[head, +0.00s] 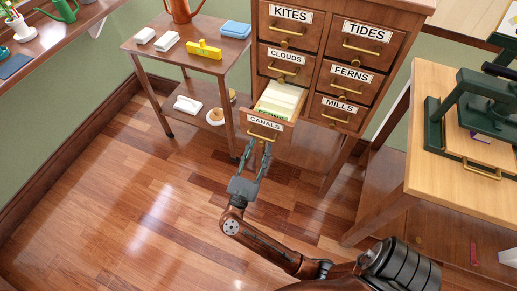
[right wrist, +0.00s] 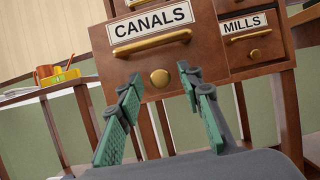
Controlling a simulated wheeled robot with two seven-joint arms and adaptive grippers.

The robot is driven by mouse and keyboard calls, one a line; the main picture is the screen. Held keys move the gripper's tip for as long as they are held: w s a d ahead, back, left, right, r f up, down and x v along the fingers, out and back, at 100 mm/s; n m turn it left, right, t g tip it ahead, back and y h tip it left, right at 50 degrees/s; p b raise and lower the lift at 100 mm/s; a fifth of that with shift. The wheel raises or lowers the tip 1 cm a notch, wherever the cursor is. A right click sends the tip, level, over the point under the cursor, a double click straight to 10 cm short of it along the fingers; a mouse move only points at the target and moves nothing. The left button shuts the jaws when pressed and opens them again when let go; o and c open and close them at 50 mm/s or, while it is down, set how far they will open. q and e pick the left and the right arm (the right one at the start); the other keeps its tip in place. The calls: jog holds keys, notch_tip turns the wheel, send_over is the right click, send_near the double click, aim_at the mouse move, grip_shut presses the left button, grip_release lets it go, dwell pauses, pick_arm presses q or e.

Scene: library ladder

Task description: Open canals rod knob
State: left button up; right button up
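The CANALS drawer (head: 283,127) is pulled out of the wooden card cabinet (head: 318,64), and pale and green-edged cards (head: 279,101) show inside it. In the right wrist view its front (right wrist: 205,48) carries the CANALS label (right wrist: 152,22), a brass bar handle (right wrist: 152,43) and a round brass rod knob (right wrist: 160,78) below. I cannot make out the knob in the head view. My right gripper (head: 258,148) is open and empty just in front of the drawer's lower front. In the wrist view its fingers (right wrist: 160,86) stand on either side of the knob, apart from it. My left gripper is out of view.
A side table (head: 224,50) with white blocks and a yellow item (head: 204,50) stands left of the cabinet. A wooden bench (head: 436,85) with a green press (head: 480,110) stands at the right. The MILLS drawer (right wrist: 252,40) beside is shut. The floor at left is clear.

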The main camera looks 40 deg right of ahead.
grip_shut()
dwell(0.5)
